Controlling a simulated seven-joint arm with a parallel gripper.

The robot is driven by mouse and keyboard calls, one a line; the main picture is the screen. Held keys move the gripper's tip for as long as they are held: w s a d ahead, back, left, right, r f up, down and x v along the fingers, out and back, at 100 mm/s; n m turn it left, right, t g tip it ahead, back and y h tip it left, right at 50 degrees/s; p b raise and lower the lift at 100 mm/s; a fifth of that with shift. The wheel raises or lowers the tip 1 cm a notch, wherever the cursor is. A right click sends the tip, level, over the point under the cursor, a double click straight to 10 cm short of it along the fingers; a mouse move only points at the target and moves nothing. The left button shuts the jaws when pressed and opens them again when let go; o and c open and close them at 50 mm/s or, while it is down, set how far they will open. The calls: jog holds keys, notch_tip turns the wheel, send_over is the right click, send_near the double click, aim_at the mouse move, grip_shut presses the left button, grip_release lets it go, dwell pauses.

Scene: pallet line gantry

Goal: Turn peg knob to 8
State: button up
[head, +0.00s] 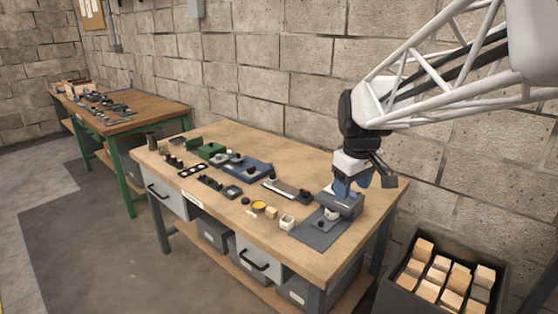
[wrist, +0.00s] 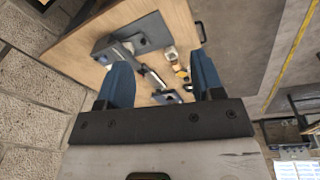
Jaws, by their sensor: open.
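My gripper (head: 351,188) is above the right end of the wooden workbench, its blue fingers pointing down. In the wrist view the two blue fingers (wrist: 161,62) stand wide apart with nothing held between them. Below and beside the gripper is a dark grey plate (head: 310,236) with a grey block (head: 345,205), a pale round part (head: 331,212) and a small black knob (head: 321,224). The plate also shows in the wrist view (wrist: 158,27). I cannot tell which knob is the peg knob, and no number markings are legible.
A long grey fixture (head: 287,188), a blue tray (head: 247,168) and green parts (head: 210,150) lie farther left on the workbench (head: 215,215). A white cup (head: 287,222) and yellow disc (head: 260,206) are near the front. A bin of wooden blocks (head: 405,287) stands at right.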

jog(key=w+d+f+n, duration=0.2)
jog(key=w+f, duration=0.3)
jog(key=w, duration=0.7)
jog(key=w+d+f+n+g, duration=0.1)
jog(key=w+d+f+n, duration=0.2)
jog(key=w, duration=1)
jog(key=w+d+f+n, duration=0.3)
jog(key=w+f, duration=0.3)
jog(key=w, duration=0.6)
jog(key=shift+w+f+n+g, duration=0.3)
jog(key=shift+n, duration=0.5)
jog(key=shift+w+d+f, duration=0.1)
jog(key=shift+w+f, duration=0.25)
jog(key=shift+w, duration=0.05)
jog(key=shift+f, duration=0.2)
jog(key=shift+f, duration=3.75)
jog(key=shift+c, duration=0.2)
jog(key=c, duration=0.9)
